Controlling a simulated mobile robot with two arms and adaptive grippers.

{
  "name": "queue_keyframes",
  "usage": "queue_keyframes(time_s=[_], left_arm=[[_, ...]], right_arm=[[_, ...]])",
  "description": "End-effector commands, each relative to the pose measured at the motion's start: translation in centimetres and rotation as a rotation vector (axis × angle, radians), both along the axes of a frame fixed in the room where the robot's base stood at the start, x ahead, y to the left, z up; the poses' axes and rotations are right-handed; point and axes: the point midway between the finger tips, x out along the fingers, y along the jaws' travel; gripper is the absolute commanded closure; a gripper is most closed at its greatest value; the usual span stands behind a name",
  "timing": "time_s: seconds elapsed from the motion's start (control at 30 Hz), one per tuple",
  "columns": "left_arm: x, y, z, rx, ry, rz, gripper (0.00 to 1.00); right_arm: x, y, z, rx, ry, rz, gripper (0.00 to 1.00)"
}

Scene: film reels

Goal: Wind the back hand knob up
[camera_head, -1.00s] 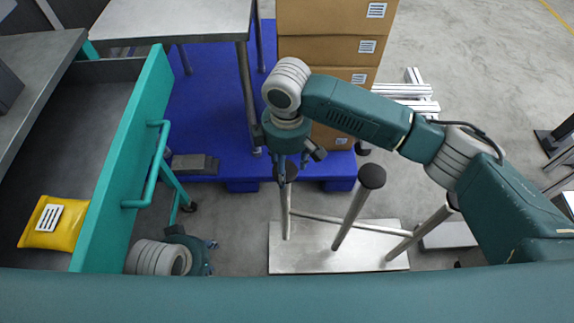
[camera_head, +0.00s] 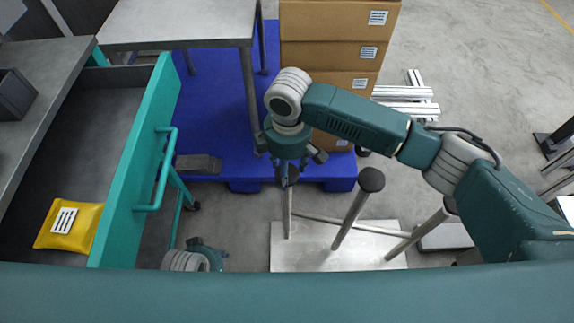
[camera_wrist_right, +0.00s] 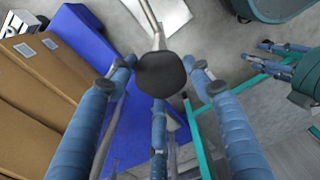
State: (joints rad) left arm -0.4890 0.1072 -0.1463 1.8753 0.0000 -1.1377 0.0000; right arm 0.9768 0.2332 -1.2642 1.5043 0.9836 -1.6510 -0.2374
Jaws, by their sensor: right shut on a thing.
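Three black knobs on metal posts stand over a pale metal base plate (camera_head: 310,250). My right gripper (camera_head: 286,178) is at the leftmost knob (camera_head: 293,173) and mostly hides it from the head. In the right wrist view that round black knob (camera_wrist_right: 160,74) sits between the blue fingertips of my right gripper (camera_wrist_right: 158,80), which is shut on it. The middle knob (camera_head: 371,180) and the right knob (camera_head: 450,205) are free. My left gripper (camera_head: 207,250) is low at the bottom of the head view, partly cut off; in the wrist view its fingers (camera_wrist_right: 283,56) look spread and empty.
A teal drawer (camera_head: 135,150) with a handle stands at left, holding a yellow packet (camera_head: 70,227). Stacked cardboard boxes (camera_head: 335,48) stand on a blue pallet (camera_head: 215,110) behind my right gripper. Open concrete floor lies to the right.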

Motion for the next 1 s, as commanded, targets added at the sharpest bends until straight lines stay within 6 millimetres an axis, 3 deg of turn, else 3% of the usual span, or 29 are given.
queue_keyframes(time_s=[0.03,0.3,0.33,0.4,0.77,1.0], left_arm=[[0.0,0.0,-0.1,0.000,0.001,0.000,0.60],[0.0,0.0,-0.2,0.000,0.001,0.000,0.60],[0.0,0.0,-0.2,0.000,0.001,0.000,0.60],[0.0,0.0,-0.2,0.000,0.001,0.000,0.60],[0.0,0.0,-0.1,0.000,0.000,0.001,0.60],[0.0,0.0,-0.1,0.000,0.000,0.000,0.60]], right_arm=[[-0.4,-0.8,-0.4,-0.021,0.013,-0.001,0.75],[-0.3,-0.9,-0.5,-0.023,0.013,-0.002,0.76],[-0.3,-0.9,-0.6,-0.023,0.013,-0.002,0.46],[-0.3,-0.9,-0.6,-0.023,0.013,-0.002,0.32],[-0.1,-0.5,-0.1,-0.013,0.006,-0.001,0.31],[0.0,-0.4,3.0,-0.010,0.002,0.000,0.31]])
